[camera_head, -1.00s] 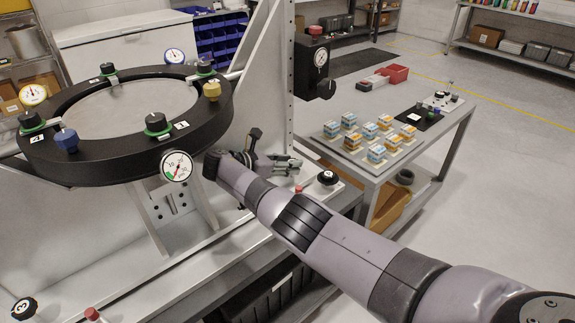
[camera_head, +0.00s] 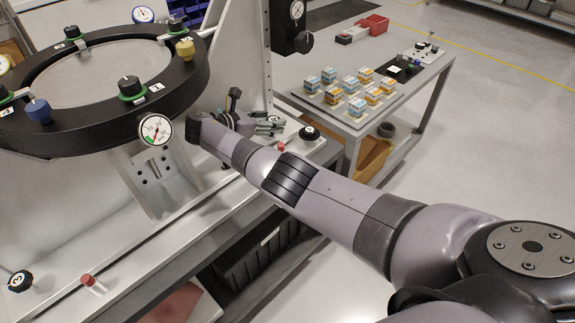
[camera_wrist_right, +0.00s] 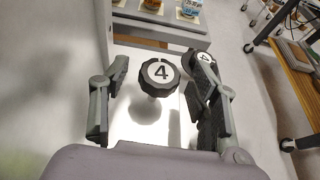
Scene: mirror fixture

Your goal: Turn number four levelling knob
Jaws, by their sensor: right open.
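In the right wrist view, a black knob marked 4 (camera_wrist_right: 160,72) stands on a stem over a pale surface, between my right gripper's two fingers (camera_wrist_right: 160,100). The fingers are spread wide, with a gap to the knob on both sides. A second black disc, whose label also looks like a 4 (camera_wrist_right: 205,57), is partly hidden behind the right-hand finger. In the head view, my right gripper (camera_head: 262,122) is at the fixture base's right end, left of a black knob (camera_head: 309,133) whose label is too small to read. My left gripper is not in view.
A black ring fixture (camera_head: 60,138) with coloured knobs and gauges stands at left. A knob marked 3 (camera_head: 20,281) and a red-topped post (camera_head: 90,283) are at the front of the base. A table (camera_head: 430,95) at right bears a tray of small boxes.

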